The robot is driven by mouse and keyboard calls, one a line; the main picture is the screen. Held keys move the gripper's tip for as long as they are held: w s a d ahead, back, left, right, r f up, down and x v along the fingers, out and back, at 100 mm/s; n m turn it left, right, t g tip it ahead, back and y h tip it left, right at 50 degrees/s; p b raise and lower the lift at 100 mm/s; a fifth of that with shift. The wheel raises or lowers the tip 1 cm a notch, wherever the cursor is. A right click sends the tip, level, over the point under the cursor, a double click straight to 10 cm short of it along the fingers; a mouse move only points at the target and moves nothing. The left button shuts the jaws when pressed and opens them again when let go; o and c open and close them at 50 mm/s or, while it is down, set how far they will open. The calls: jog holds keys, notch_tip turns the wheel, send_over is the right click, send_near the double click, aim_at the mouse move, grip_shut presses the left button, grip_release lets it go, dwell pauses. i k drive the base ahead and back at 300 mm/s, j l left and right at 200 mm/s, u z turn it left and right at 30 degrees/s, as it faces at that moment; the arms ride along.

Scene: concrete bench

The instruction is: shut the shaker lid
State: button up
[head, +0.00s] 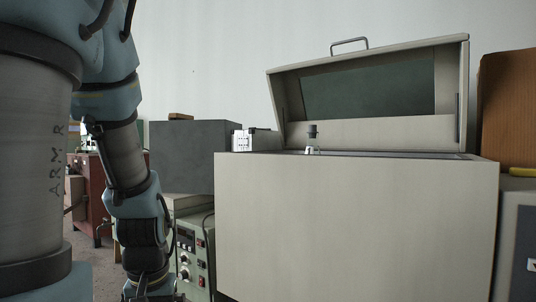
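The shaker (356,225) is a large beige box at the centre right of the head view. Its lid (368,134) stands raised and tilted back at the rear of the box. The lid has a dark window (369,87) and a metal handle (349,43) on its top edge. A small clear vessel with a black cap (312,138) sticks up just above the box's front rim. The inside of the box is hidden by its front wall. My arm hangs at the left, apart from the shaker, and my gripper is below the picture's edge.
A grey box (190,156) and a unit with knobs and red switches (192,258) stand left of the shaker. A small white device (243,141) sits beside its left rim. A brown panel (509,108) and a dark cabinet (517,245) stand close on the right.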

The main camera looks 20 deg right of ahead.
aim_at(429, 76)
jog(key=z, duration=0.35)
jog(key=i+j+z, duration=0.1)
jog(key=z, duration=0.3)
jog(key=j+z, duration=0.15)
jog(key=z, duration=0.2)
jog(key=i, duration=0.05)
